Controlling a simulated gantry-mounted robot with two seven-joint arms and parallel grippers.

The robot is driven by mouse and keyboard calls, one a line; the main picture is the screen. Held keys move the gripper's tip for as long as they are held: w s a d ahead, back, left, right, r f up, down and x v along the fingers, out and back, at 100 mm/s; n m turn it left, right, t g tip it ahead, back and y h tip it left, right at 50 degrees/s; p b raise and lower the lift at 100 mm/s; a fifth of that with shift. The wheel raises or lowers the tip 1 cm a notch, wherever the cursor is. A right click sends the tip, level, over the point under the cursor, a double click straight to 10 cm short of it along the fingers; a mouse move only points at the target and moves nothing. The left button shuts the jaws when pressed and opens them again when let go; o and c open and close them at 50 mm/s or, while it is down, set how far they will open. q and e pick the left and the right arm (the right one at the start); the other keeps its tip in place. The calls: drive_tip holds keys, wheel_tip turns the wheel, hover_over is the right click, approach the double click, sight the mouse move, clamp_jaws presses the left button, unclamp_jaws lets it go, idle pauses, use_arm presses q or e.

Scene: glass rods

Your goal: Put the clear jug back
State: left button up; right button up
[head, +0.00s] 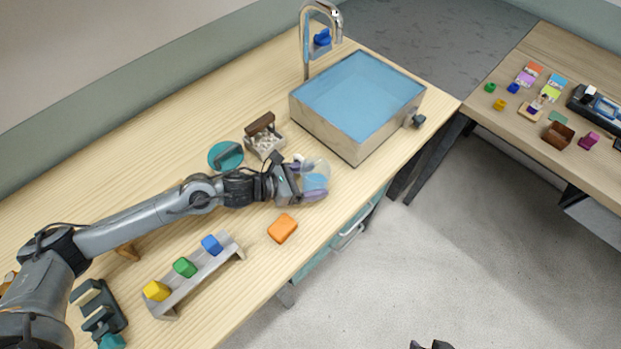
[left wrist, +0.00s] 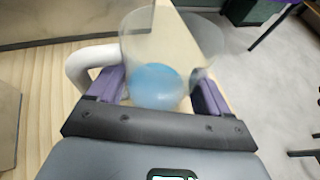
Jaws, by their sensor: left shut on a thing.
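The clear jug (head: 318,170) is at the end of my left arm, over the wooden counter in front of the sink. My left gripper (head: 311,180) has purple fingers, one on each side of the jug, and is shut on it. In the left wrist view the jug (left wrist: 170,45) is see-through, with blue contents (left wrist: 157,86) low in it and a white handle (left wrist: 80,68) on the left. I cannot tell whether its base touches the counter. Dark tips at the bottom edge of the head view may be my right gripper (head: 432,345); their opening does not show.
A blue-filled sink (head: 350,140) with a tap (head: 306,45) stands behind. A teal round piece (head: 226,148) and a small crate (head: 265,146) lie left of the jug. An orange block (head: 282,228) and a rack (head: 198,275) with coloured blocks are in front.

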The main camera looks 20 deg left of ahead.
use_arm(q)
drive_tip(key=shift+r, duration=0.1)
drive_tip(key=o, duration=1.2)
drive_tip(key=shift+s+a+r, duration=0.1)
drive_tip(key=shift+s+a, duration=0.1)
drive_tip(key=shift+a, duration=0.15)
drive_tip(key=v, duration=0.9)
drive_tip(key=shift+s, duration=0.1)
drive_tip(key=shift+v, duration=1)
